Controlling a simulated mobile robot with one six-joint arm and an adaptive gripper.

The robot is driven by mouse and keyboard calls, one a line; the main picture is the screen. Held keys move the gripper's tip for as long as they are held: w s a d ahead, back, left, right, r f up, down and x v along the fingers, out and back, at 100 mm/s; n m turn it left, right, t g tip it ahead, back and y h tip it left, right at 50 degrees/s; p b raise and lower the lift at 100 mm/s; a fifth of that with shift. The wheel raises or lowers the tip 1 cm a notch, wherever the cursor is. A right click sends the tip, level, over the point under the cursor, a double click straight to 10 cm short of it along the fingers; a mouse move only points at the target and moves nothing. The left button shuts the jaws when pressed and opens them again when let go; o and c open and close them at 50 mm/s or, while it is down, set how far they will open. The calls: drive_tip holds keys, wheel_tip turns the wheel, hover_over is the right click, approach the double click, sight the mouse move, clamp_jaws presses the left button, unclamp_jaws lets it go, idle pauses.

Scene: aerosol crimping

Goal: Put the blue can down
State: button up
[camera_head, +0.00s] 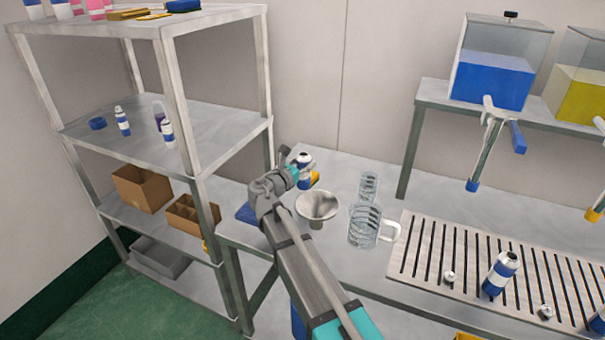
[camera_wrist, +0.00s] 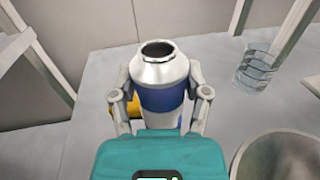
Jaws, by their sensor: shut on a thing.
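The blue can (camera_wrist: 160,85) is a silver can with blue and white bands and an open top rim. It stands upright between the two fingers of my gripper (camera_wrist: 160,103), which is shut on it. In the head view the can (camera_head: 304,166) is at the back left part of the grey table (camera_head: 345,270), and my gripper (camera_head: 296,172) is around it. The can's bottom is hidden, so I cannot tell whether it touches the table.
A metal funnel (camera_head: 317,206) and glass beakers (camera_head: 364,228) stand right of the can. A yellow thing (camera_wrist: 124,107) is just behind it. A slatted rack (camera_head: 425,250) holds another blue-banded can (camera_head: 501,273). A shelf unit (camera_head: 225,140) stands left.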

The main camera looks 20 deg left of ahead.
drive_tip(key=shift+f+b, duration=1.3)
drive_tip(key=shift+f, duration=0.3)
drive_tip(key=shift+f, duration=0.15)
drive_tip(key=o, duration=1.2)
drive_tip(key=shift+o, duration=0.2)
drive_tip(key=shift+r, duration=0.25)
drive_tip(key=v, duration=1.2)
